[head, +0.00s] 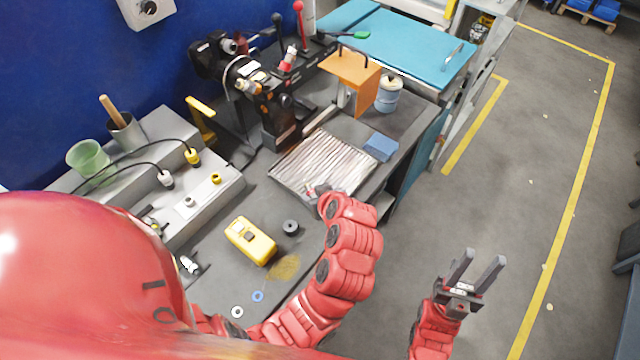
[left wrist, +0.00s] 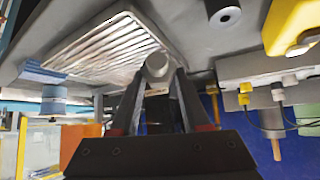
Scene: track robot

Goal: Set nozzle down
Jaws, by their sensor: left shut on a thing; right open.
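My left gripper (left wrist: 155,85) is shut on the nozzle (left wrist: 157,68), a small grey round piece seen end-on between the fingertips in the left wrist view. In the head view my left gripper (head: 314,190) is at the near edge of a ribbed metal tray (head: 290,175), and the arm hides most of the fingers and the nozzle. The tray also shows behind the fingers in the left wrist view (left wrist: 85,50). I cannot tell whether the nozzle touches the tray. My right gripper (head: 475,268) is open and empty over the floor, right of the bench.
A blue block (head: 380,146) lies beside the tray. The tray looks empty.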

